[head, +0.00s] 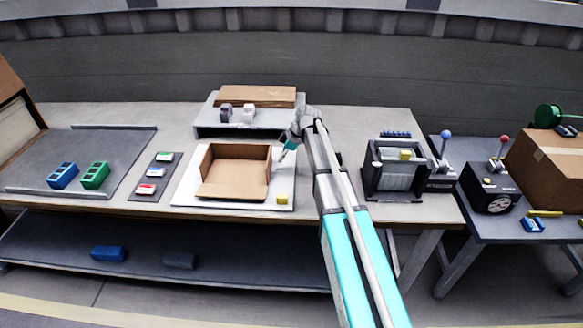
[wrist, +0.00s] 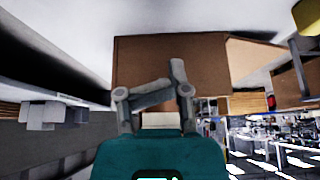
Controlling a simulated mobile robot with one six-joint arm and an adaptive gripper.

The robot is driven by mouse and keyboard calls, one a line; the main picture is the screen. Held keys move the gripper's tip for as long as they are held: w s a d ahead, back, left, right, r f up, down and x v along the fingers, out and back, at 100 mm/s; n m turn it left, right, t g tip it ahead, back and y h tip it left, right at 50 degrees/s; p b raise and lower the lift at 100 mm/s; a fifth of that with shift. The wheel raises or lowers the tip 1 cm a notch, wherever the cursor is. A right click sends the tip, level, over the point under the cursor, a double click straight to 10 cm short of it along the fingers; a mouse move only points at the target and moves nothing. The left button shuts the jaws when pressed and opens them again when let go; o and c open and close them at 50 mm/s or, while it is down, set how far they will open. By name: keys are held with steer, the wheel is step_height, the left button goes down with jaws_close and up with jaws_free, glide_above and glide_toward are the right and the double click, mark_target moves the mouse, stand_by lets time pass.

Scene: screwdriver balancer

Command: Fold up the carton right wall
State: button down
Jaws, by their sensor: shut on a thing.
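The brown carton (head: 231,188) sits open on a white mat (head: 184,194) in the head view. Its left wall (head: 206,160) and back wall (head: 240,151) stand up; no raised front wall shows. The carton right wall (head: 268,174) also stands up, and in the wrist view it is a broad brown panel (wrist: 145,55) before the fingers. My gripper (head: 283,155) is at the right wall's outer side, near its back end. In the wrist view my gripper (wrist: 172,84) is shut on the right wall, though the exact contact is hard to see.
A small yellow block (head: 282,199) lies on the mat near its front right. A raised grey shelf (head: 205,130) with a flat brown board (head: 256,96) stands behind. A dark fixture (head: 394,173) stands at right.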

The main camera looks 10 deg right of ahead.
step_height(320, 180, up, 5)
steer(key=p, duration=0.4)
stand_by(1.8)
